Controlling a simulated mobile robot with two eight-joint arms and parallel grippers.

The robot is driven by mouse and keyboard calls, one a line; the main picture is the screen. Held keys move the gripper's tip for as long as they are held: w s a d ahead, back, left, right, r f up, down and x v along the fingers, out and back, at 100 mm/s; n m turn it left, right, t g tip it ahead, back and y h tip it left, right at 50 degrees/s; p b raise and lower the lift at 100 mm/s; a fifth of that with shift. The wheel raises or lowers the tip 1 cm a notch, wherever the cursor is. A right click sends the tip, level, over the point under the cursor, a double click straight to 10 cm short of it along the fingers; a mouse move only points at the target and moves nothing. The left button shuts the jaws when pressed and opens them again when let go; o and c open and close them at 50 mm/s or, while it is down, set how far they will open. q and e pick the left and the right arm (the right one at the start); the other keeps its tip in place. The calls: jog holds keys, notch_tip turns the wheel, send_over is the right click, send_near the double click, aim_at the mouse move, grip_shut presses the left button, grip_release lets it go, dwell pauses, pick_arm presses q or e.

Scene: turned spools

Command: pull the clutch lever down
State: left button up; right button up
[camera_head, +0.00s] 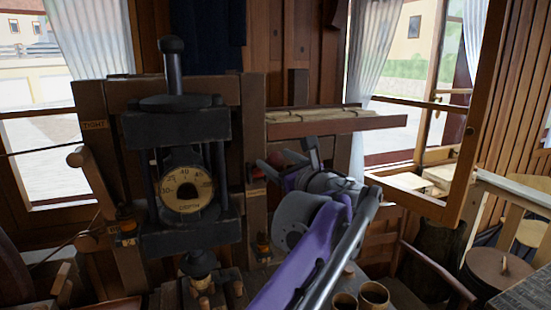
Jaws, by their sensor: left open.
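A dark press-like machine (132,130) with a round dial (187,188) marked "DEPTH" stands left of centre. A dark upright rod with a round knob (172,58) rises from its top. A wooden handle (88,165) angles out on its left side, below a "TIGHT" label. A small reddish knob (258,172) shows just left of my gripper. I cannot tell for certain which of these is the clutch lever. My left gripper (290,160) is open, its fingers toward the machine's right post, with nothing visibly held. My right gripper is out of view.
A wooden shelf (340,126) sits behind and above my gripper. Two cups (373,297) stand on the bench at bottom centre. An open window frame (470,130) juts in at right. A round wooden-topped tub (497,270) stands at lower right.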

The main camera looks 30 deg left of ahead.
pick_arm(q)
jog(key=shift+w+a, duration=0.2)
jog(key=shift+a, duration=0.2)
grip_shut()
dwell(1.3)
